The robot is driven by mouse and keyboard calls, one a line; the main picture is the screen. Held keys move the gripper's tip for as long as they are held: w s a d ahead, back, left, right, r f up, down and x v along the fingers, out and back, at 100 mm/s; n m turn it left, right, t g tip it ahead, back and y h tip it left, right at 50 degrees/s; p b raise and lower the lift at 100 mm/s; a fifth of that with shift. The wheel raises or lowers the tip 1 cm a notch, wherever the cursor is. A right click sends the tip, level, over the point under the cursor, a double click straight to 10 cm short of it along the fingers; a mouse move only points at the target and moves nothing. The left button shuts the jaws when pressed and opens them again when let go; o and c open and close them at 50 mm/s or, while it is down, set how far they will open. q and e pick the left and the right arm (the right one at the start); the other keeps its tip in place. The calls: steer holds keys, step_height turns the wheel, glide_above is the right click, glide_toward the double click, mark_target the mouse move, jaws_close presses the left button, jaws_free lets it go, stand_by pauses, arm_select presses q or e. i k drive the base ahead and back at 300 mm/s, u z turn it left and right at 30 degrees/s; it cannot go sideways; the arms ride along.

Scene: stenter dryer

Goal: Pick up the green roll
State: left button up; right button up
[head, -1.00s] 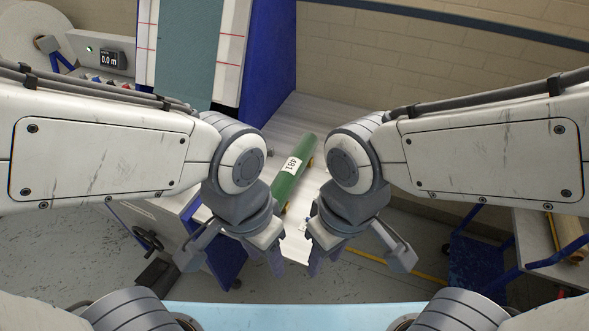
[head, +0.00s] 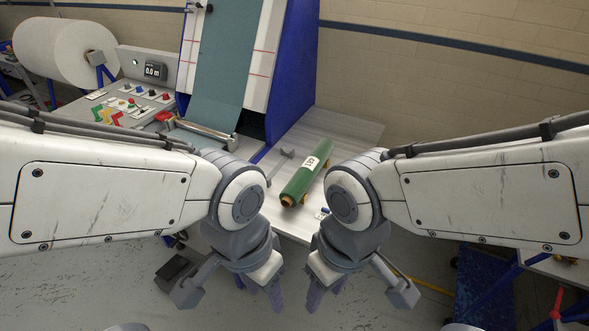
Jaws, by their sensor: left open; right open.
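The green roll (head: 301,182) lies on the grey table (head: 343,126), slanting from lower left to upper right in the head view. It has a white label (head: 311,163) and a brown core at its near end. My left gripper (head: 262,298) is open and empty, below and left of the roll's near end. My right gripper (head: 326,298) is open and empty, below and right of it. Both point downward and are apart from the roll. My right arm stands close to the roll's right side in the picture.
The blue-sided machine with teal fabric (head: 222,75) stands behind and left of the roll. A control panel (head: 125,100) with coloured buttons and a large white roll (head: 65,50) are at far left. A brick wall closes the back.

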mark_target(290, 196)
steer(key=u, duration=0.3)
steer(key=i, duration=1)
steer(key=z, duration=0.05)
